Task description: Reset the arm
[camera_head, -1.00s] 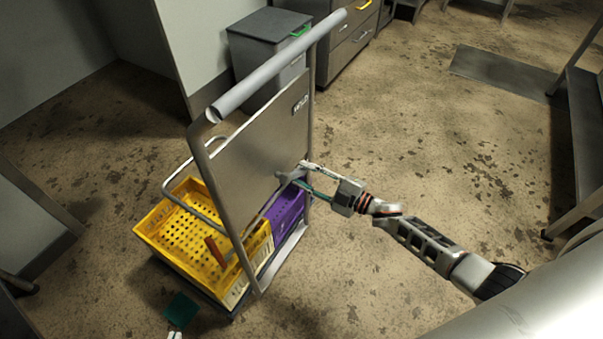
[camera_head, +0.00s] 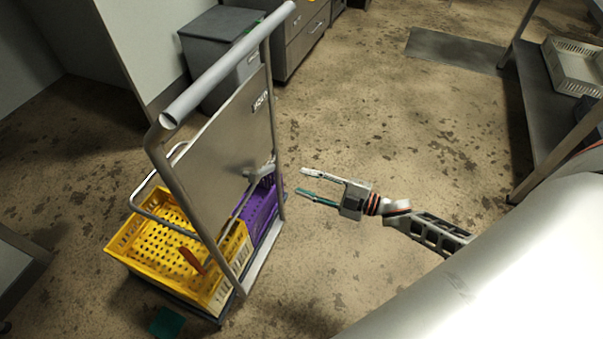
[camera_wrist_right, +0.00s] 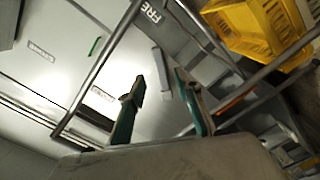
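My right gripper (camera_head: 302,182) is open and empty over the floor, to the right of the cart. One finger looks pale and the other teal, and a clear gap separates them from the cart frame. In the right wrist view the two fingers (camera_wrist_right: 160,85) stand apart with nothing between them. My right arm (camera_head: 425,228) reaches in from the lower right. My left gripper does not show.
The cart (camera_head: 218,150) has a grey push bar and panel, and carries a yellow crate (camera_head: 135,235) and a purple crate (camera_head: 262,208). A green piece (camera_head: 167,322) lies low by it. A grey bin (camera_head: 210,50) stands behind; a shelf (camera_head: 540,110) is right.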

